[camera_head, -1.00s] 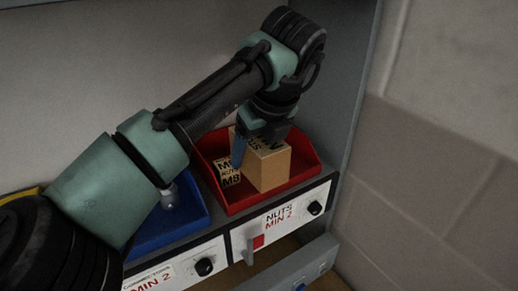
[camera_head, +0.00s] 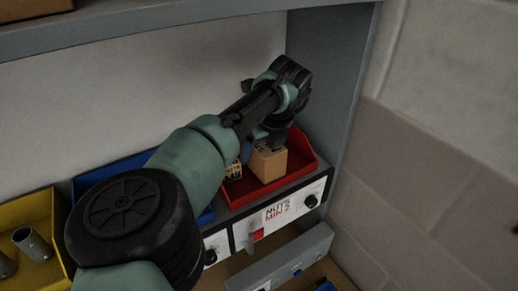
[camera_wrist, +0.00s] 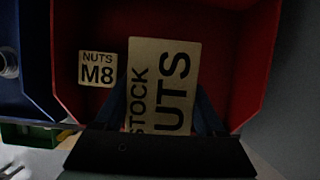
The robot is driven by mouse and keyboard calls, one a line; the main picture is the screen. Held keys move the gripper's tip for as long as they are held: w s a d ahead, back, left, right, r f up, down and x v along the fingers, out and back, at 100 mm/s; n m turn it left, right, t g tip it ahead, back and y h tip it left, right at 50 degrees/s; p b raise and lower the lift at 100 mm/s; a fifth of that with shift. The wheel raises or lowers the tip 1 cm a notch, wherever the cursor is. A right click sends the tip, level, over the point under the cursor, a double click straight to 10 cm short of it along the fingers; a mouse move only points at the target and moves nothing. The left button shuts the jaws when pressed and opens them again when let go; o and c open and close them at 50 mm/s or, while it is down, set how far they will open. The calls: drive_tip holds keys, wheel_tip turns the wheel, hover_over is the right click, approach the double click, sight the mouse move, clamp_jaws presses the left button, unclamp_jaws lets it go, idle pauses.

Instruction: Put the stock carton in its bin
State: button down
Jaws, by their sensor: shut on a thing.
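The stock carton (camera_head: 268,164) is a tan box within the red bin (camera_head: 292,172) above the label NUTS MIN 2. In the wrist view the carton (camera_wrist: 162,75) shows large black letters, partly cut off by my gripper. My gripper (camera_wrist: 160,112) is shut on the carton, with one finger along each side; in the head view the gripper (camera_head: 268,141) is partly hidden by my arm. Whether the carton rests on the bin floor is not clear. A smaller NUTS M8 carton (camera_wrist: 97,69) lies to its left, apart from it, in the same bin.
A blue bin (camera_head: 105,177) and a yellow bin (camera_head: 45,207) with metal parts stand to the left. The grey cabinet side wall (camera_head: 325,100) is close on the right of the red bin. A shelf edge (camera_head: 200,22) runs above.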

sight(262, 154)
drive_tip(key=shift+w+f+p, duration=0.2)
drive_tip(key=shift+f+p, duration=0.3)
drive_tip(key=shift+f, duration=0.2)
drive_tip(key=shift+f, duration=0.15)
drive_tip(key=shift+c, duration=1.2)
unclamp_jaws()
drive_tip(key=shift+b+v, duration=1.5)
drive_tip(key=shift+v, duration=2.4)
